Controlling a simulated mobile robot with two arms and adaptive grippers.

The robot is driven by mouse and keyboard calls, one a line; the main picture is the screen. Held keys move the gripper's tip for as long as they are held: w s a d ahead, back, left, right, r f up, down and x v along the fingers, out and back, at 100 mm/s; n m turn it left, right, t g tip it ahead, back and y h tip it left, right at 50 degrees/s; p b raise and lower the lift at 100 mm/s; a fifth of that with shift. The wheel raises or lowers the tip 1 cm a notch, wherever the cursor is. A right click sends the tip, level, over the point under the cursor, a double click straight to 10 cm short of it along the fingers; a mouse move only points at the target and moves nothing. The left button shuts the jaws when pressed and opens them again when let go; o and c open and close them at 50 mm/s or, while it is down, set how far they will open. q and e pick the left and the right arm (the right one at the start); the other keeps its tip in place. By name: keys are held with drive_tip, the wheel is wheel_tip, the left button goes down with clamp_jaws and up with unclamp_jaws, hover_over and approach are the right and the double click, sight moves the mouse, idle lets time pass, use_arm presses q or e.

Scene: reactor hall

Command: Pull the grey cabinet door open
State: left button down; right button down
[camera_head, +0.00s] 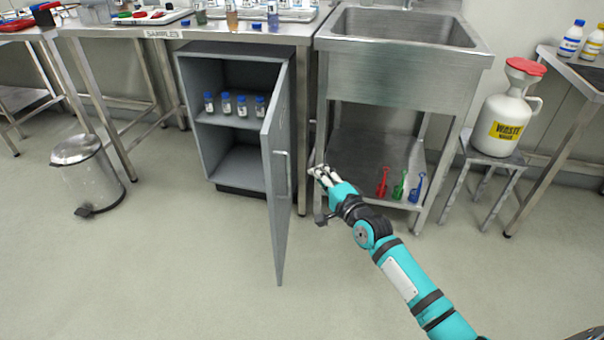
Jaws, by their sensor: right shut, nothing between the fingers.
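The grey cabinet (198,131) stands under the bench, left of the sink. Its door (273,205) is swung wide open on its right-hand hinge and juts out toward me. A vertical bar handle (282,173) is on the door's right-facing side. Several small blue-capped bottles (242,106) stand on the shelf inside. My right gripper (317,170) is shut and empty, to the right of the door and apart from the handle, in front of the sink's left leg. My left gripper is not in view.
A steel sink (400,62) with a lower shelf holding red, green and blue tools (400,186) stands to the right. A white waste container (502,122) sits on a stool. A pedal bin (87,172) stands left. The floor in front is clear.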

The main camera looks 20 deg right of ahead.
sight(289, 179)
drive_tip(key=w+a, duration=0.3)
drive_tip(key=shift+w+a, duration=0.25)
